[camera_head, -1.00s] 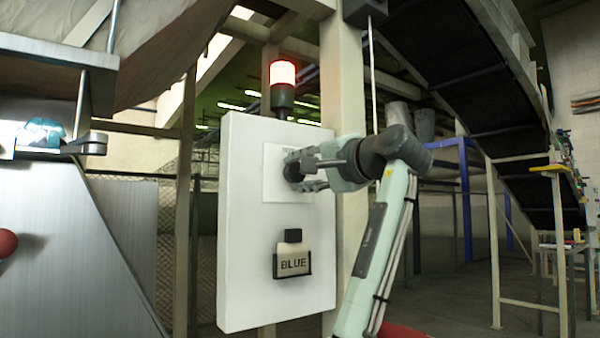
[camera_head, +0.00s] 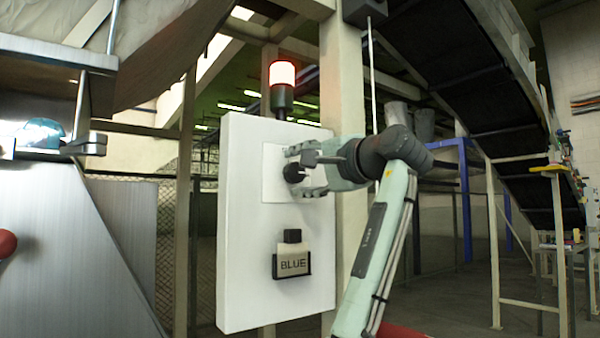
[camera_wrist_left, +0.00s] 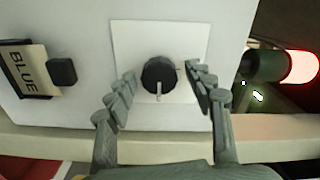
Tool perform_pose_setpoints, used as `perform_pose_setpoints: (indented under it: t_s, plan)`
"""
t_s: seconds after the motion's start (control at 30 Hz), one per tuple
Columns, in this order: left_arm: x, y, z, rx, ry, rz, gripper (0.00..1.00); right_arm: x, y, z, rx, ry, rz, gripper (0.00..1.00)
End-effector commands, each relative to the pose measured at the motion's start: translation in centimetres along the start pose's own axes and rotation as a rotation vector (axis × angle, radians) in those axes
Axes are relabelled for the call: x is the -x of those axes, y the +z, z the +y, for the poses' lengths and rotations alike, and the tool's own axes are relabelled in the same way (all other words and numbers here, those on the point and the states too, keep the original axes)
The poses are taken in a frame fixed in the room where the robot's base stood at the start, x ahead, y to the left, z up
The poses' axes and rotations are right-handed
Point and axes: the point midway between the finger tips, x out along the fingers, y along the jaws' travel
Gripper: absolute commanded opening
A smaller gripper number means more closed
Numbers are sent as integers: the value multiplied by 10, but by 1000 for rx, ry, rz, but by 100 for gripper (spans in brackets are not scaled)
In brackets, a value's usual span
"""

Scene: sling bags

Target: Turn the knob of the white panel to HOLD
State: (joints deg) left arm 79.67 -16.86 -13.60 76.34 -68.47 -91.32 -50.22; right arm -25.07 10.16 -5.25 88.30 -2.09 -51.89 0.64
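The white panel (camera_head: 240,240) stands upright on a post. A black knob (camera_head: 295,172) sits on its pale plate (camera_head: 271,185). In the left wrist view the knob (camera_wrist_left: 158,75) carries a light pointer line directed toward the bottom of that picture. Small marks on the plate beside the knob are too small to read. My left gripper (camera_head: 306,173) is open in front of the knob. In the left wrist view its fingers (camera_wrist_left: 160,95) stand on either side of the knob with visible gaps. My right gripper is not in view.
A lamp lit red (camera_head: 283,80) tops the panel. A holder labelled BLUE (camera_head: 292,265) is mounted below the knob and also shows in the left wrist view (camera_wrist_left: 28,70). A metal machine (camera_head: 70,240) fills the left. A stair-like conveyor (camera_head: 500,110) rises at the right.

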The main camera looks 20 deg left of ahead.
Motion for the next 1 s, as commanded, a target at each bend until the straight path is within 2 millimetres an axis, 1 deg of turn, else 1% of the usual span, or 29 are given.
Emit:
perform_pose_setpoints:
  t_s: [0.27, 0.37, 0.47, 0.7, 0.8, 0.9, 1.0]
  plan:
    - [1, 0, 0, 1, 1, -1, 56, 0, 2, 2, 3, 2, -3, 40]
    - [7, 0, 1, 1, 2, 0, 56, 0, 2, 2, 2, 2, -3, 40]
    - [21, 0, 0, 2, 1, 2, 56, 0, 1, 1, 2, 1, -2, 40]
    - [73, -1, 1, 2, 3, 3, 56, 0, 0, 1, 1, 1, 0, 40]
    - [92, 0, 0, 1, 0, 0, 56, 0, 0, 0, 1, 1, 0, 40]
    - [106, 0, -1, 1, -1, 0, 56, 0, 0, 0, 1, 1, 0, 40]
    - [115, 0, -1, 2, -1, 0, 56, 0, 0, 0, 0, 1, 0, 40]
